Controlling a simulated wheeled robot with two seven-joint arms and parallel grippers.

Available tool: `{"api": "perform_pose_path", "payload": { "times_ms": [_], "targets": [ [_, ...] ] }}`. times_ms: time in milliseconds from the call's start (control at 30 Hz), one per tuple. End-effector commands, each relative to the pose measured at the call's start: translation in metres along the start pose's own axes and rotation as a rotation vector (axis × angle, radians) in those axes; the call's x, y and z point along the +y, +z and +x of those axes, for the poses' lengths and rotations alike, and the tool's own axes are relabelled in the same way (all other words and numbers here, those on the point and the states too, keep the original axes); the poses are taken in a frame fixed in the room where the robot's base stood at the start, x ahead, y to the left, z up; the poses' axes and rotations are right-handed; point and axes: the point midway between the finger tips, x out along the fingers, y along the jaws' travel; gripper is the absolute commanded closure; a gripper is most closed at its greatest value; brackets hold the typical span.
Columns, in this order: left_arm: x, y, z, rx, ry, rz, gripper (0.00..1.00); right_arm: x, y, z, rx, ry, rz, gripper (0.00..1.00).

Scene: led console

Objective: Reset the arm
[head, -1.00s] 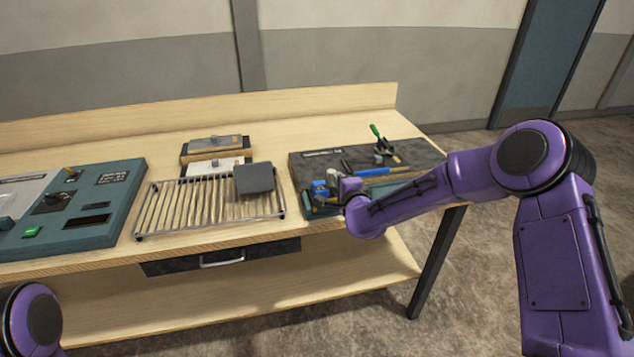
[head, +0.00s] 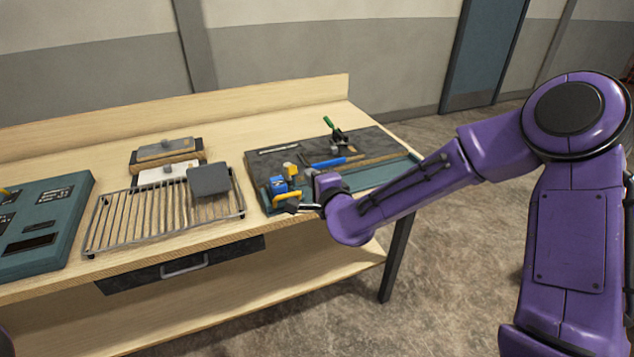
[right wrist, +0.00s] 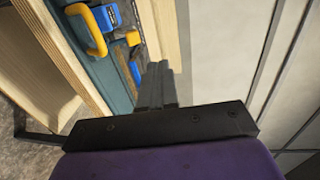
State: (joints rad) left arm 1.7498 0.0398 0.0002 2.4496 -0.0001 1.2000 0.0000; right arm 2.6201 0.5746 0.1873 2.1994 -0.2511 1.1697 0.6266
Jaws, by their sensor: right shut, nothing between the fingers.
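My right gripper (head: 300,208) is at the front edge of the dark tool tray, close to a blue-and-yellow tool, on the right part of the workbench. In the right wrist view its fingers (right wrist: 157,85) are together with nothing between them. The purple right arm reaches in from the right of the head view. The blue-and-yellow tool (head: 279,186) lies just left of the gripper, and its yellow handle shows in the right wrist view (right wrist: 88,28). I cannot tell whether they touch. My left gripper is out of view.
The tool tray (head: 385,175) also holds a blue-handled tool (head: 330,162) and a green-handled clamp (head: 335,132). A wire rack (head: 140,220) with a dark grey block (head: 208,179) stands left of it. A teal console (head: 40,220) is at far left. Floor right of the bench is open.

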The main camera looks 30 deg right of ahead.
Motion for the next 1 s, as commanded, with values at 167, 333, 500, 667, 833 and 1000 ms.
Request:
{"api": "perform_pose_path", "payload": {
  "times_ms": [167, 333, 500, 667, 833, 1000],
  "targets": [
    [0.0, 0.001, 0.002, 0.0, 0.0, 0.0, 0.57, -0.005, -0.001, -0.014, 0.002, 0.0, 0.001, 1.0],
    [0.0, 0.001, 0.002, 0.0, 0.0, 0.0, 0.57, -0.005, -0.003, -0.015, 0.005, 0.001, 0.001, 1.0],
    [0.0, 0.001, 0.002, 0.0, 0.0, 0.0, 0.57, -0.005, -0.003, -0.015, 0.005, 0.001, 0.001, 1.0],
    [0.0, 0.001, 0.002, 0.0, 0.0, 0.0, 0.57, -0.005, -0.003, -0.015, 0.005, 0.0, 0.0, 1.0],
    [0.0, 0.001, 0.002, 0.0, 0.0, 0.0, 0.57, 0.016, -0.006, -0.023, 0.025, 0.061, -0.219, 1.0],
    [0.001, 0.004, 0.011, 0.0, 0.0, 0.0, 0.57, 0.167, -0.014, -0.065, -0.023, 0.39, -0.598, 1.0]
  ]
}}
